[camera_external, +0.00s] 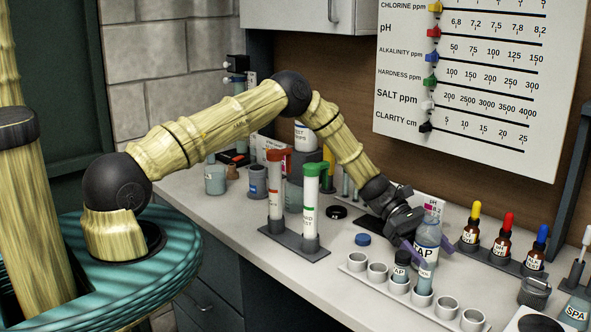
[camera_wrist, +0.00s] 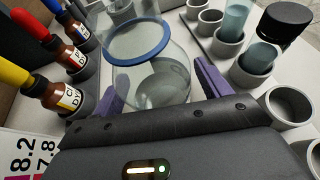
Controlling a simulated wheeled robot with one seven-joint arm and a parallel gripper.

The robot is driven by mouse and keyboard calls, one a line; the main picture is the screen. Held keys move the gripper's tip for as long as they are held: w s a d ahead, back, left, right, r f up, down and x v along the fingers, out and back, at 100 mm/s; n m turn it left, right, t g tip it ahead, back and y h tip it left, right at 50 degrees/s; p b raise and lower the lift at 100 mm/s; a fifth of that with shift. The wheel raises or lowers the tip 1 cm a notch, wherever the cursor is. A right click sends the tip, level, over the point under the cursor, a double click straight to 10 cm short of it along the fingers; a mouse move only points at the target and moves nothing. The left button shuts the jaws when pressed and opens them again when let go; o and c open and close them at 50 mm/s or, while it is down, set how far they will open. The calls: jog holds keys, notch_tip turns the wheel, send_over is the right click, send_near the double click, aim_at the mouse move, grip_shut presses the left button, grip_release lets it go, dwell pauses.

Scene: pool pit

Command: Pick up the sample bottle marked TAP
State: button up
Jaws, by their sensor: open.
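The larger clear bottle (camera_external: 427,240), with "AP" visible on its label, stands upright on the counter behind the white rack. My gripper (camera_external: 421,246) is at this bottle, with a purple finger in front of part of its label. In the wrist view, a clear bottle (camera_wrist: 150,75) with a blue ring stands between the open purple fingers (camera_wrist: 152,92). I cannot tell whether either finger touches it. A smaller dark-capped bottle (camera_external: 400,270), also showing "AP", sits in the rack. Its first letter is unclear.
The white cup rack (camera_external: 410,292), holding a pale vial (camera_external: 425,278), is close in front. Dropper bottles (camera_external: 502,235) stand in a dark holder to the right. Two tall tubes (camera_external: 294,205) stand left. A blue cap (camera_external: 362,239) lies on the counter (camera_external: 335,262).

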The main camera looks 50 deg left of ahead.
jog(key=c, duration=1.2)
jog(key=shift+o, duration=0.2)
jog(key=shift+r, duration=0.2)
jog(key=shift+r+b, duration=1.15)
jog(key=shift+r, duration=3.65)
